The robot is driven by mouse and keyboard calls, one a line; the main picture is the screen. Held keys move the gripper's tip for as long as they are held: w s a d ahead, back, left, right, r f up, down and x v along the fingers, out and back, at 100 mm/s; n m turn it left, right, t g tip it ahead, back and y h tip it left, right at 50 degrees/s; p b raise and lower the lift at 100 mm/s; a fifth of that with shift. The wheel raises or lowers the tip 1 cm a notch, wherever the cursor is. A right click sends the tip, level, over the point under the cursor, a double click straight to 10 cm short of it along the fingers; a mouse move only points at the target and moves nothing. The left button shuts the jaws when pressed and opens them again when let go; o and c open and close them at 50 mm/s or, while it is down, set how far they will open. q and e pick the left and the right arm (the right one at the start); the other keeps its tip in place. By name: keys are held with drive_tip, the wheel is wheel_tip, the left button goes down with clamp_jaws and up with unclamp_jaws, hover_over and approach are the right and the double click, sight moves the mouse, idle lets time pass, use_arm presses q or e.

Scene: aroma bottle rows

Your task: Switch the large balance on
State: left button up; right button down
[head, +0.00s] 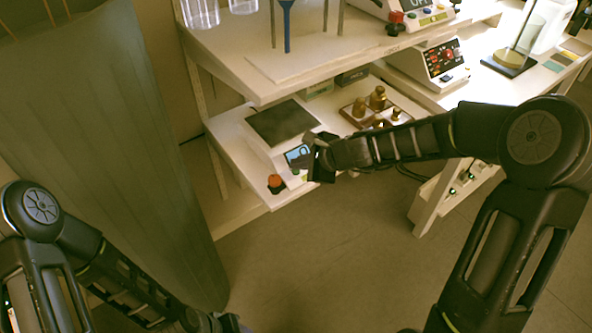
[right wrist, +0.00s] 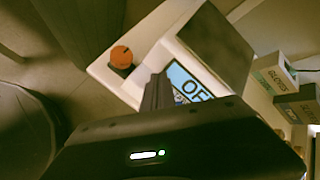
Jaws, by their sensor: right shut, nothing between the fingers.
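The large balance (head: 258,146) is a pale box with a dark square pan (head: 283,122) on the lower shelf. Its blue display (head: 297,155) shows in the head view, partly behind my right gripper (head: 318,162). In the right wrist view the display (right wrist: 190,84) reads "OF", with the rest cut off by my gripper. My right gripper's fingers (right wrist: 157,92) are shut and empty, right over the front panel by the display. I cannot tell whether they touch it. The panel's buttons are mostly hidden. My left gripper (head: 228,322) is barely seen at the bottom edge.
A red-orange knob (head: 275,184) on a black base stands by the balance's front corner; it also shows in the right wrist view (right wrist: 121,58). Brown bottles (head: 377,98) stand on a tray to the right. An upper shelf (head: 240,72) overhangs behind. Small boxes (right wrist: 275,75) lie beside the balance.

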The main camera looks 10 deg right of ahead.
drive_tip(key=shift+f, duration=0.2)
idle(0.3)
drive_tip(key=shift+r+p, duration=0.3)
drive_tip(key=shift+r, duration=0.15)
wheel_tip(320, 180, up, 6)
drive_tip(key=p, duration=0.5)
drive_tip(key=shift+p, duration=0.3)
